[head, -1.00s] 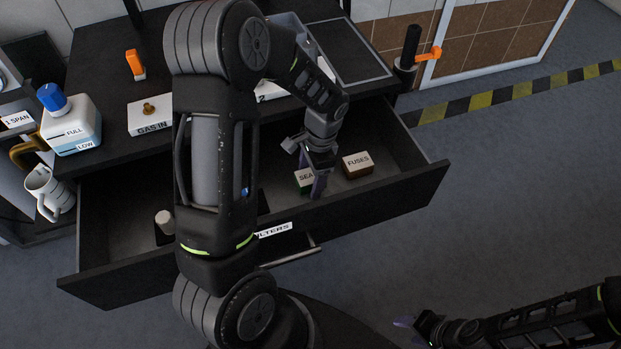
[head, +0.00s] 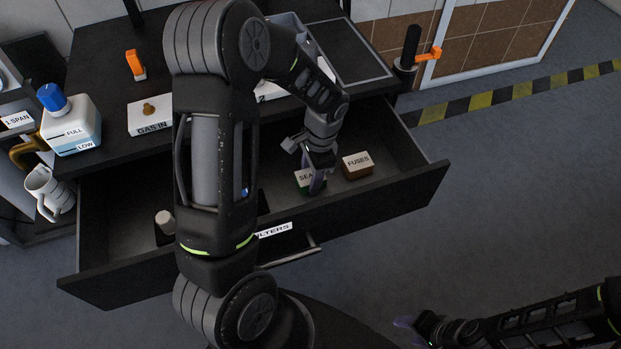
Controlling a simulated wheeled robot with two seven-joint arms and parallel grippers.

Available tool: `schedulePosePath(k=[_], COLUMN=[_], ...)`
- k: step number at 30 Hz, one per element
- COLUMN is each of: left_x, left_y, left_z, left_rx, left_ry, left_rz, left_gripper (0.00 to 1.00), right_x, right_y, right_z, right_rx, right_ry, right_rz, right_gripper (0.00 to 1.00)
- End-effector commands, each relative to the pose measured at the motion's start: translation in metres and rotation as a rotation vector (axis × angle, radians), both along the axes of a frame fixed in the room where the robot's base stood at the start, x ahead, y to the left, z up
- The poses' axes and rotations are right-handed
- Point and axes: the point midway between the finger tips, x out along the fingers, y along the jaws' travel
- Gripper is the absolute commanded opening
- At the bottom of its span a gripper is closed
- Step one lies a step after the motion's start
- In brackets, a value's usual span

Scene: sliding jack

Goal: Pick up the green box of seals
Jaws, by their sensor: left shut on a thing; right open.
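The green box of seals (head: 303,181) sits in the open drawer (head: 405,192), its white top label partly readable as "SEA". My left gripper (head: 317,182) reaches down into the drawer and is shut on the box, its fingers hiding the box's right part. I cannot tell whether the box is clear of the drawer floor. My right gripper (head: 407,325) is open and empty at the bottom of the view, outside the drawer, over the floor.
A brown fuses box (head: 357,166) stands just right of the seals box. A white cylinder (head: 165,222) is in the drawer's left part. The bench above holds a GAS IN block (head: 150,114) and a white bottle (head: 72,126). My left arm hides the drawer's middle.

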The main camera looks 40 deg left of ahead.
Motion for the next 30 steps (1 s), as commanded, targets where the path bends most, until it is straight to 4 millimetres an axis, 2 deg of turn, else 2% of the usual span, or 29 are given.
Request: schedulePosePath(k=[3,10,14,17,27,30], left_x=[0.0,0.0,0.001,0.001,0.001,0.001], left_y=[0.0,0.0,0.0,0.0,0.0,0.0], left_z=[0.0,0.001,0.009,0.023,0.086,0.096], left_rx=[0.0,0.0,0.0,0.0,0.0,0.0], left_ry=[0.0,0.0,-0.002,-0.004,-0.005,-0.002], left_rz=[0.0,0.0,0.0,0.001,0.0,0.0], left_gripper=[0.05,0.05,0.05,0.05,0.05,0.05], right_x=[0.0,0.0,0.0,0.0,0.0,0.0], right_y=[0.0,0.0,0.0,0.0,0.0,0.0], right_z=[0.0,0.0,0.001,0.003,0.01,0.011], right_rx=[0.0,0.0,0.0,0.0,0.0,0.0], right_ry=[0.0,0.0,0.0,0.0,0.0,0.0], right_rz=[0.0,0.0,0.0,0.0,-0.001,-0.001], right_gripper=[0.5,0.5,0.5,0.5,0.5,0.5])
